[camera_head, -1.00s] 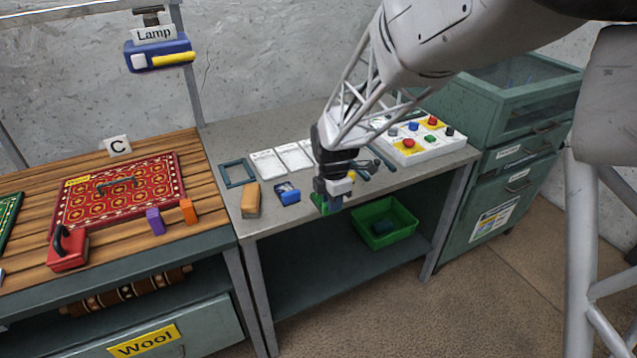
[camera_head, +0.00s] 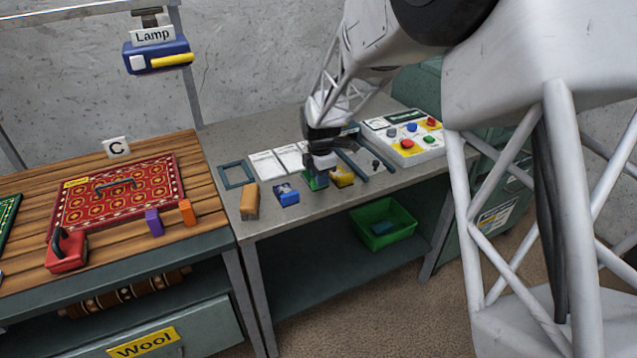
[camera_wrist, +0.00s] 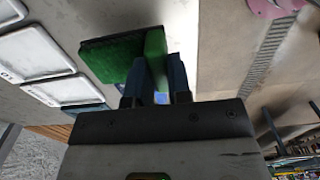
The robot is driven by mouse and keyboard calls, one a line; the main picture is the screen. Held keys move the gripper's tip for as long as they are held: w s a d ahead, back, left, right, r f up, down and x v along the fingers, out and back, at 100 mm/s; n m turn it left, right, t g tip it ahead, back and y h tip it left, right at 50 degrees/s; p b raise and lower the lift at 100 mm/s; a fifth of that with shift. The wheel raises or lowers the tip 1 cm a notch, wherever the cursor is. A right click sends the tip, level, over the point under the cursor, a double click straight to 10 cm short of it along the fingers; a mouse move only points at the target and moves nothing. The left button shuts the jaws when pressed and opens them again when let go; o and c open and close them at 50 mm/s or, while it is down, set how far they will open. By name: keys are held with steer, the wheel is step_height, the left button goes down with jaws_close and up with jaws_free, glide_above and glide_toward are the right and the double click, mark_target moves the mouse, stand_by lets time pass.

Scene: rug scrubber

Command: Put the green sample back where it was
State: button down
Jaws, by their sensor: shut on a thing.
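My gripper (camera_head: 318,172) is shut on the green sample (camera_head: 313,183), over the front part of the grey table. In the wrist view the green sample (camera_wrist: 112,58) sits between the fingertips (camera_wrist: 157,70), its wide face out to the left. I cannot tell whether it touches the table. A blue sample (camera_head: 287,194) and a tan one (camera_head: 249,201) lie to its left, and a yellow one (camera_head: 342,177) lies close to its right. White cards (camera_head: 266,166) lie behind the samples; my gripper hides part of the area behind the green one.
A blue-grey frame (camera_head: 236,184) lies left of the cards. Dark rails (camera_head: 362,164) and a white button panel (camera_head: 404,143) are to the right. A green bin (camera_head: 383,240) stands on the lower shelf. A wooden bench with a red rug (camera_head: 95,215) is at the left.

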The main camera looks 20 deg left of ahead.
steer(key=shift+w+a, duration=0.3)
steer(key=shift+w, duration=0.2)
steer(key=shift+w+a+f, duration=0.15)
steer(key=shift+w+a, duration=0.1)
steer(key=shift+w, duration=0.15)
steer(key=shift+f, duration=1.7)
steer(key=shift+f, duration=0.1)
steer(key=c, duration=1.1)
jaws_free()
steer(key=shift+o, duration=0.2)
step_height(320, 180, up, 12)
